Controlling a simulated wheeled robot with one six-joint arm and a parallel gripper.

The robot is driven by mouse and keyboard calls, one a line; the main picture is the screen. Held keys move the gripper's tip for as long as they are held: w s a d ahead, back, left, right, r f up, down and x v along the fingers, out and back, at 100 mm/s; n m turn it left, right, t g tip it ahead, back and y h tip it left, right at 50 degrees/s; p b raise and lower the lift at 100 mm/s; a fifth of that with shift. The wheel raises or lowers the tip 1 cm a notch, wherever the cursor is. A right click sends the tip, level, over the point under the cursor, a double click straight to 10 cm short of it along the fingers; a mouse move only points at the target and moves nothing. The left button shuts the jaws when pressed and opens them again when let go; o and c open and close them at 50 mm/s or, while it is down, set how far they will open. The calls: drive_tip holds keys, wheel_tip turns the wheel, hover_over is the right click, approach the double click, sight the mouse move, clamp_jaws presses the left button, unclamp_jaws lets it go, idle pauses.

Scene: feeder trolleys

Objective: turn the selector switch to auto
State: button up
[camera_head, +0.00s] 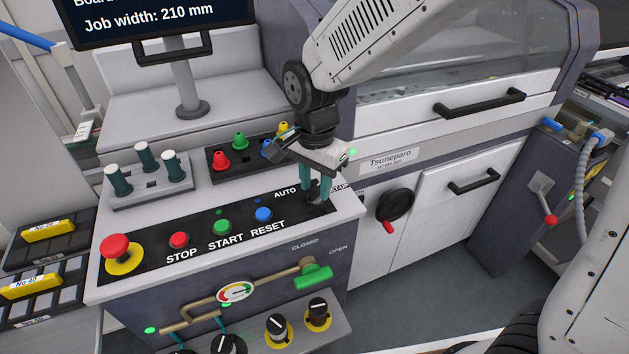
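The selector switch (316,196) is a small dark knob at the right end of the black button panel, between the labels AUTO on its left and SET-UP on its right. My gripper (317,190) points down over it, with one teal finger on either side of the knob. The fingers and wrist hide most of the knob, so its pointing direction does not show. I cannot tell whether the fingers press on it or stand slightly apart from it. Part of the SET-UP label is covered.
Left on the panel are a red emergency button (115,247), a red STOP button (179,240), a green START button (222,227) and a blue RESET button (264,214). Nozzle racks (150,180) stand behind. A green valve lever (314,275) and black knobs (277,327) are below.

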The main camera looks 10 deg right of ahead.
clamp_jaws()
drive_tip(key=shift+n, duration=0.3)
drive_tip(key=n, duration=1.1)
drive_tip(key=shift+n, duration=0.3)
idle(0.4)
unclamp_jaws()
drive_tip(key=shift+r, duration=0.1)
